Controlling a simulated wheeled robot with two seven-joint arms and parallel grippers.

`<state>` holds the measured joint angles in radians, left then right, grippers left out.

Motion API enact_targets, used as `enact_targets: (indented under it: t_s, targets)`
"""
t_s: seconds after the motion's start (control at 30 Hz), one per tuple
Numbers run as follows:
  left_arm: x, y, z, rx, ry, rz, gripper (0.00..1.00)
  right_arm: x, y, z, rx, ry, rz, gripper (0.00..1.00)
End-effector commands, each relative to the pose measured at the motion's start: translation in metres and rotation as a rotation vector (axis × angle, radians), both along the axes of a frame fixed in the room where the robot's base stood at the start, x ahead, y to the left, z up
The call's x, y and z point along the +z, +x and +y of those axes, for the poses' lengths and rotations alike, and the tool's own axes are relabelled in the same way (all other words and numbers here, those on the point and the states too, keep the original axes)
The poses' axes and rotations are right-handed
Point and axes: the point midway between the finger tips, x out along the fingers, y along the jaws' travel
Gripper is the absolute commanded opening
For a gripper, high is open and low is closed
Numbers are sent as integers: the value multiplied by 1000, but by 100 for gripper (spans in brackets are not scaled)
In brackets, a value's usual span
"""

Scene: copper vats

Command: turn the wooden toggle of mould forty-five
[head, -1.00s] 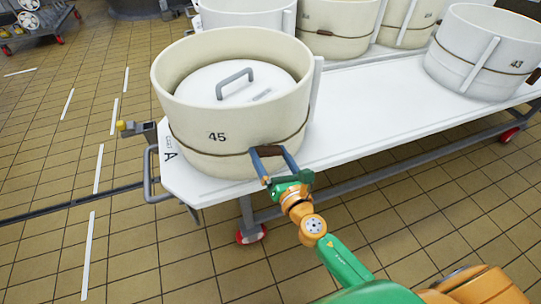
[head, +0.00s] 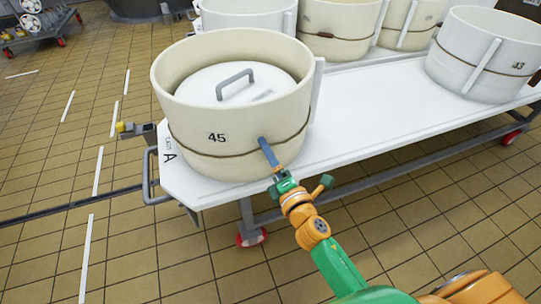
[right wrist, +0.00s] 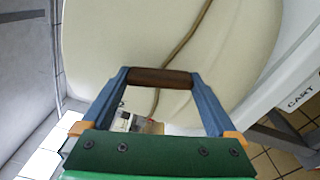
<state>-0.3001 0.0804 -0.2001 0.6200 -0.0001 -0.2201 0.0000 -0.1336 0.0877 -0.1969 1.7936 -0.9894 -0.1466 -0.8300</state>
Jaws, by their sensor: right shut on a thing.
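Mould forty-five (head: 215,160) is a cream round tub with a white lid inside, standing at the near left end of a white cart. A brown cord (head: 220,155) runs around it. My right gripper (head: 262,142) reaches its front wall from the lower right. In the right wrist view, the dark wooden toggle (right wrist: 160,77) is gripped end to end between the two blue fingers and lies across the cord (right wrist: 182,45). In the head view the finger hides the toggle. My left gripper is not in view.
The white cart top (head: 370,108) is bare right of mould forty-five. Mould forty-three (head: 485,55) stands at its right. More tubs (head: 335,25) stand behind. A grey handle (head: 150,180) juts from the cart's left end. Tiled floor lies around.

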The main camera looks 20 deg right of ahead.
Motion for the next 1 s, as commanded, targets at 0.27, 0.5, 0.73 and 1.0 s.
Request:
enact_targets:
  t_s: [0.27, 0.5, 0.73, 1.0]
  targets:
    - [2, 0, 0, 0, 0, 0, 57, -1, 0, 1, 1, 184, 20, 38]
    - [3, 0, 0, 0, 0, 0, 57, -1, 0, 0, 0, 280, 28, 38]
    - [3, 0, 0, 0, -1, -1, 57, -1, 0, 0, 0, 314, 31, 38]
    - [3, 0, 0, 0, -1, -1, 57, -1, 0, 0, 0, 321, 31, 38]
